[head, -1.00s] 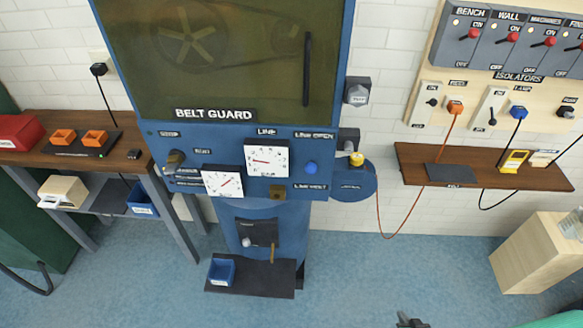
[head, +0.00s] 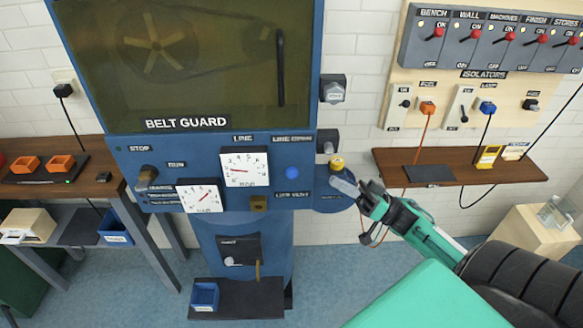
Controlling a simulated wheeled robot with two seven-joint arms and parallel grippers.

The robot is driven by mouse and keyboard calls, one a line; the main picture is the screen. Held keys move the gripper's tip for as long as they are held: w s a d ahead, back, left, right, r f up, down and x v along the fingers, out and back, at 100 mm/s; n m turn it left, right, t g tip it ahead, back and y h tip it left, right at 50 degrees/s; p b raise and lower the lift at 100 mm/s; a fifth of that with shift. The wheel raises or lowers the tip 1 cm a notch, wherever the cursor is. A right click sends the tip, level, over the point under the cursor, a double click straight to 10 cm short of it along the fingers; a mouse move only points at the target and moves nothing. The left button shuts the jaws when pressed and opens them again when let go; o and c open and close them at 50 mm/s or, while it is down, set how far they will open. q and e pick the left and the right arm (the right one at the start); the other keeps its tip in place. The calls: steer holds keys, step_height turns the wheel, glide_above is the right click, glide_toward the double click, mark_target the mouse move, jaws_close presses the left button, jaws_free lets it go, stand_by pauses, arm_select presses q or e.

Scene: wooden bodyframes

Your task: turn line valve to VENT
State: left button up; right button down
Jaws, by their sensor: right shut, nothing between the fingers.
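A blue machine panel (head: 180,145) carries a round blue part (head: 292,172) between labels that appear to read LINE OPEN, above, and LINE VENT, below. I cannot tell whether this is the valve handle or a lamp, or which way it is set. A white LINE gauge (head: 243,169) is to its left. A yellow-topped fitting (head: 337,162) stands at the panel's right side, above a rounded blue body (head: 330,202). My right gripper (head: 345,187) is shut and empty, its tip just below the yellow top and in front of the blue body, partly hiding it. Contact is unclear. My left gripper is not visible.
The belt guard (head: 185,65) has a vertical black handle (head: 281,66). A brown shelf (head: 470,168) and an isolator board (head: 455,105) are at right. Below the panel is a dark ledge (head: 245,298) with a blue bin (head: 205,296). A red cable hangs near my right arm.

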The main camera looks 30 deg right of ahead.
mark_target(292, 171)
steer(key=p+x, duration=0.4)
steer(key=x, duration=0.6)
steer(key=shift+f, duration=0.1)
stand_by(0.4)
